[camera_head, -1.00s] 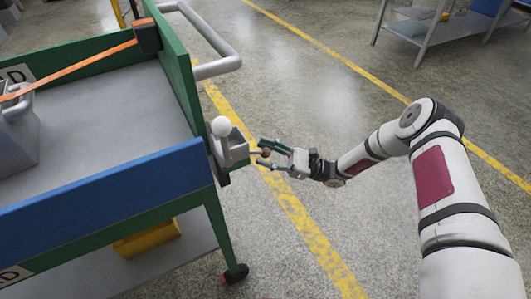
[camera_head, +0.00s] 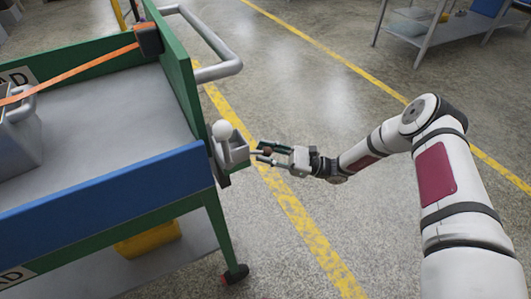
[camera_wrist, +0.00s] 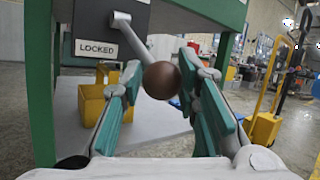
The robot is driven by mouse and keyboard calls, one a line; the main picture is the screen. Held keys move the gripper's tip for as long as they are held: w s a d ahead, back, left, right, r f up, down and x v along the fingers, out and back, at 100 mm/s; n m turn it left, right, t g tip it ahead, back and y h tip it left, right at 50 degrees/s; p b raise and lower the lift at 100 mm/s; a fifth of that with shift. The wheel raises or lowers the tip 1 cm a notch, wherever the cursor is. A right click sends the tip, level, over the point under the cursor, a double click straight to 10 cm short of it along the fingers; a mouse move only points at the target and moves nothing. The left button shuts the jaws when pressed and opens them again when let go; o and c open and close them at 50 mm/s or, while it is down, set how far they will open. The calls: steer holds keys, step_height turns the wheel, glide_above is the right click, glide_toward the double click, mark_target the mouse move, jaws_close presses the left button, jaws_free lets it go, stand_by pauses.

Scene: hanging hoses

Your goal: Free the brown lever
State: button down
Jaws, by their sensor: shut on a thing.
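The brown lever's round knob (camera_wrist: 162,80) sits between the fingers of my gripper (camera_wrist: 160,72) in the wrist view. Its grey rod (camera_wrist: 131,34) runs up and left to a dark housing (camera_wrist: 95,18) with a "LOCKED" label (camera_wrist: 97,49). In the head view my gripper (camera_head: 266,154) is shut on the knob, just right of the grey lever box (camera_head: 236,152) at the cart's corner. The knob is small and partly hidden by the fingers there.
The green and blue cart (camera_head: 100,190) fills the left, with a white ball (camera_head: 222,130) above the lever box. An orange strap (camera_head: 75,68) crosses it. A yellow bin (camera_head: 150,241) is on the lower shelf. Floor right of the cart is open.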

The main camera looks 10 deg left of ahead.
steer(key=shift+w+d+r+p, duration=0.2)
steer(key=shift+w+r+p, duration=0.15)
steer(key=shift+r, duration=0.3)
steer(key=r+n+h+p, duration=0.1)
steer(key=r+p, duration=0.1)
steer(key=r+n+h+p, duration=0.1)
steer(key=r+h+p, duration=0.1)
steer(key=d+r+n+h+p, duration=0.1)
steer(key=r+p, duration=0.1)
steer(key=p, duration=0.1)
steer(key=shift+w+r+h, duration=0.25)
steer(key=shift+h, duration=0.15)
step_height(320, 180, up, 6)
steer(key=s+a+n+t+h+p, duration=0.1)
steer(key=a+n+h+p, duration=0.1)
steer(key=h+p, duration=0.3)
steer(key=shift+r+p, duration=0.2)
steer(key=shift+p, duration=1.7)
steer(key=shift+a+n, duration=0.15)
steer(key=shift+n, duration=0.15)
steer(key=c, duration=1.4)
jaws_free()
steer(key=shift+o, duration=0.6)
steer(key=shift+s+f, duration=0.1)
steer(key=shift+s, duration=0.05)
steer(key=v, duration=1.2)
steer(key=shift+s, duration=0.2)
